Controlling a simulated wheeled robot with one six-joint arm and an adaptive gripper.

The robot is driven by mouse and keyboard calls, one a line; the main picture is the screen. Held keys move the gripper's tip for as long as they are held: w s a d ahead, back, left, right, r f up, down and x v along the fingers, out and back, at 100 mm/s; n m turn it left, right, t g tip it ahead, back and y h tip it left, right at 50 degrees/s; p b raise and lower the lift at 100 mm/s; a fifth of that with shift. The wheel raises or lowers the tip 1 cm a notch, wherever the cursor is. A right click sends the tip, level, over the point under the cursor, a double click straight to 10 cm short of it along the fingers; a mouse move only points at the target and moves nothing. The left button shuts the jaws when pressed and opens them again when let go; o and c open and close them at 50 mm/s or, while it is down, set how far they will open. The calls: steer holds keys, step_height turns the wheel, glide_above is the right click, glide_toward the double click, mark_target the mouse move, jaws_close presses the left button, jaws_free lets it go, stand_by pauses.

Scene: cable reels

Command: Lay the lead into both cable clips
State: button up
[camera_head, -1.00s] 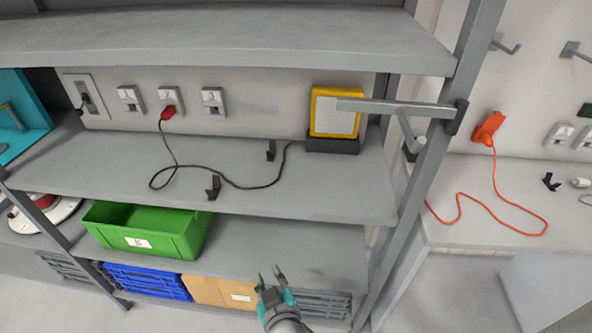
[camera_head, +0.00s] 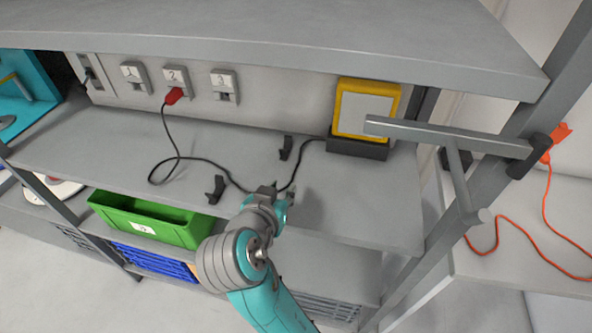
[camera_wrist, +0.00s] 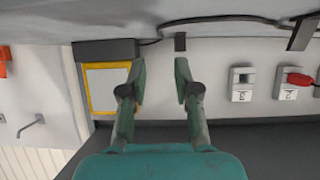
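The black lead (camera_head: 200,159) runs from a red plug (camera_head: 174,96) in socket 2, loops along the shelf and leads to the yellow-framed device (camera_head: 366,112). One black clip (camera_head: 215,190) stands near the shelf's front edge; the other clip (camera_head: 286,148) stands farther back, near the device. The lead passes beside both clips, apparently outside them. My gripper (camera_head: 281,190) is over the front part of the shelf, right of the front clip, and hides part of the lead. In the wrist view my gripper (camera_wrist: 160,75) is open and empty, with the lead (camera_wrist: 205,19) beyond its fingertips.
The upper shelf (camera_head: 300,45) overhangs the work shelf (camera_head: 360,205). A grey bar (camera_head: 450,135) juts out at the right, by the upright. A green bin (camera_head: 150,218) is below. The shelf right of my gripper is clear.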

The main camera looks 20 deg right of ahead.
steer(key=shift+x, duration=4.35)
steer(key=shift+c, duration=0.3)
jaws_close()
steer(key=shift+f, duration=0.1)
steer(key=shift+r, duration=3.05)
